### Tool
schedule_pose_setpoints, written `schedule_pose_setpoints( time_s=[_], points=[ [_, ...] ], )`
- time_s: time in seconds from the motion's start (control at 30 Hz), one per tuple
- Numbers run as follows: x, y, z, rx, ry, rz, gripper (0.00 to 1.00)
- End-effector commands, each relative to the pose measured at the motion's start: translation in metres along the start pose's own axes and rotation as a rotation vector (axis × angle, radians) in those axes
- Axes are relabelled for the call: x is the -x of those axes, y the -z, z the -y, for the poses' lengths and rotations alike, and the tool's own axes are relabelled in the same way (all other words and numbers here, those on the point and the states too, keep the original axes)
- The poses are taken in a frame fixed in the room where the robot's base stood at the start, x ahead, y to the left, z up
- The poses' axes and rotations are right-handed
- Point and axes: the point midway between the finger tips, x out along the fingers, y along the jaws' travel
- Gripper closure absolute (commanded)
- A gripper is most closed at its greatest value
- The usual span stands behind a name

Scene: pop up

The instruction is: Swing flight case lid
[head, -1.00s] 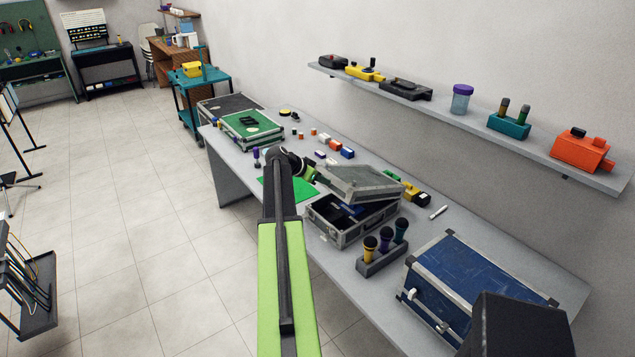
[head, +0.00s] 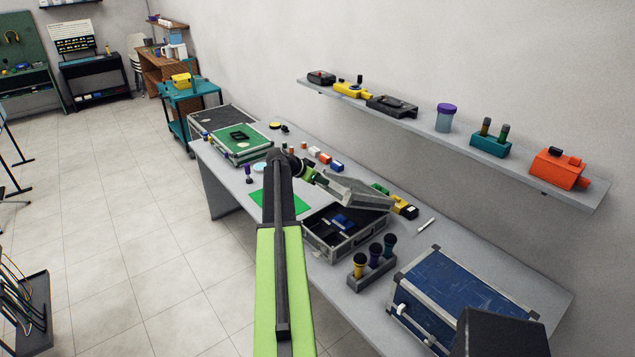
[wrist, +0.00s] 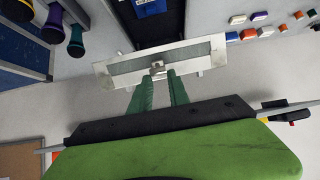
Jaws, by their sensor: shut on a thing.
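The flight case (head: 320,243) is a small grey case with metal edges on the bench, open, with a dark interior and blue items inside. Its lid (head: 358,195) is raised and tilted over the back of the case. My gripper (head: 312,176) is at the lid's left end. In the wrist view my gripper (wrist: 158,75) has its green fingers shut on the lid's edge (wrist: 205,52), around a small metal latch. The exact contact at the fingertips is small and hard to see.
A stand with several microphones (head: 370,268) is just in front of the case. A blue trunk (head: 475,300) stands at the bench's near end. A green mat (head: 280,203) lies left of the case. A wall shelf (head: 425,128) with several tools runs above.

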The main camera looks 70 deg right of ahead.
Motion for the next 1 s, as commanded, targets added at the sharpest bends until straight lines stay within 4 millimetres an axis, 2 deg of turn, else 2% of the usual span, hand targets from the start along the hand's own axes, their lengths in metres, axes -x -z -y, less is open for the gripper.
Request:
schedule_pose_setpoints(
  time_s=[0.27, 1.0],
  points=[
    [0.001, 0.004, 0.001, 0.001, 0.0, 0.0, 1.0],
    [-0.004, 0.072, 0.001, 0.0, 0.001, -0.001, 1.0]
  ],
)
